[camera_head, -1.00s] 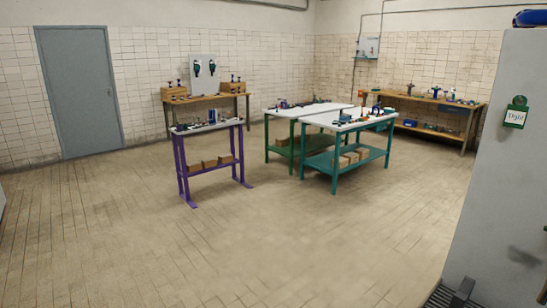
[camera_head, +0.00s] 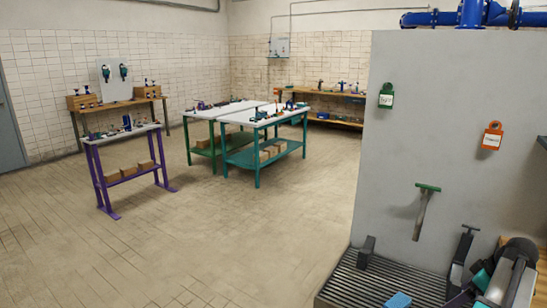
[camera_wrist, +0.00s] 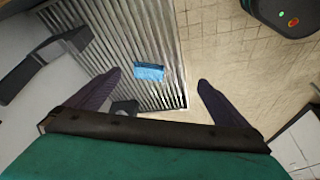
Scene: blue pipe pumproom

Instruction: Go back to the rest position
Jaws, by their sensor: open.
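In the wrist view my gripper (camera_wrist: 160,76) is open, with its two dark fingers spread apart and nothing held between them. The teal body of my gripper fills the bottom of that view. Beyond the fingers, a small blue block (camera_wrist: 150,72) lies on a slatted metal grate (camera_wrist: 172,92). The block also shows at the lower edge of the head view (camera_head: 398,300), on the grate (camera_head: 345,285). Part of my arm with teal and black parts shows at the lower right of the head view.
A grey wall panel (camera_head: 440,140) with a green tag (camera_head: 386,96), an orange tag (camera_head: 491,136) and a green-topped handle (camera_head: 424,205) stands behind the grate. A dark block (camera_head: 367,250) sits on the grate. Workbenches (camera_head: 240,108) stand farther left. The tiled floor (camera_head: 230,235) between is clear.

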